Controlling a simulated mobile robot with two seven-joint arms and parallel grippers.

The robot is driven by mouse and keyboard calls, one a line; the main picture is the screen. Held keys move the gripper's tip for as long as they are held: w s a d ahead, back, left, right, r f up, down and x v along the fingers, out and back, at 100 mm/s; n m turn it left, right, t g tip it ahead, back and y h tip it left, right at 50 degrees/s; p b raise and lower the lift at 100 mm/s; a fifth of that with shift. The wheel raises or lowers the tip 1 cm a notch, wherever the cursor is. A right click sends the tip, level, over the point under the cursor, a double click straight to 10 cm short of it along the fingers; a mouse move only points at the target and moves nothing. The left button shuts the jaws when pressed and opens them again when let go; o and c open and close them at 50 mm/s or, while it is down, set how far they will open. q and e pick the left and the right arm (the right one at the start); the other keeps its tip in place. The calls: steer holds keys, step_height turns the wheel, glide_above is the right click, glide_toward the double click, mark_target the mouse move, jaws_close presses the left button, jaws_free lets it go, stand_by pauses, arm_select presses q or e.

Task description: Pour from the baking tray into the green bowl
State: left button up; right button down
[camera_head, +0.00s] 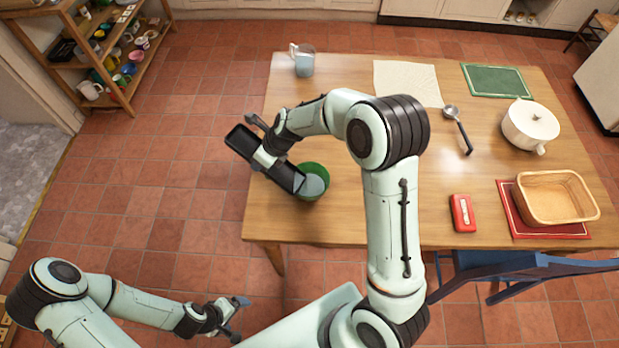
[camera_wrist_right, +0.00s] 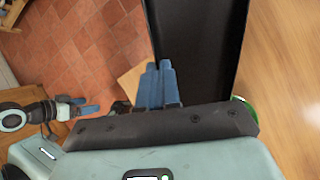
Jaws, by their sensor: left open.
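The dark baking tray (camera_head: 283,175) is held by my right gripper (camera_head: 265,157) at the left edge of the table. It is long and narrow and looks tilted, its lower right end over the green bowl (camera_head: 321,170). The bowl stands on the table near its left edge, with something bluish-grey inside. In the right wrist view the blue fingers (camera_wrist_right: 158,85) are close together against the tray's side (camera_wrist_right: 200,50). A bit of the green bowl (camera_wrist_right: 248,104) shows behind my wrist. My left gripper (camera_head: 238,318) is open and empty, low over the floor.
A glass jug (camera_head: 304,62) stands at the table's back left. A cloth (camera_head: 407,82), a green mat (camera_head: 496,81), a ladle (camera_head: 459,130), a white pot (camera_head: 530,127), a red box (camera_head: 462,213) and a basket (camera_head: 553,198) lie further right. A blue chair (camera_head: 520,268) stands at the front.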

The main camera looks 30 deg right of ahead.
steer(key=shift+s+d+r+t+y, duration=0.3)
steer(key=shift+d+r+y, duration=0.3)
steer(key=shift+d+r, duration=0.2)
steer(key=shift+s+d+r+t+y, duration=0.3)
steer(key=shift+d+r+y, duration=0.3)
steer(key=shift+r, duration=0.1)
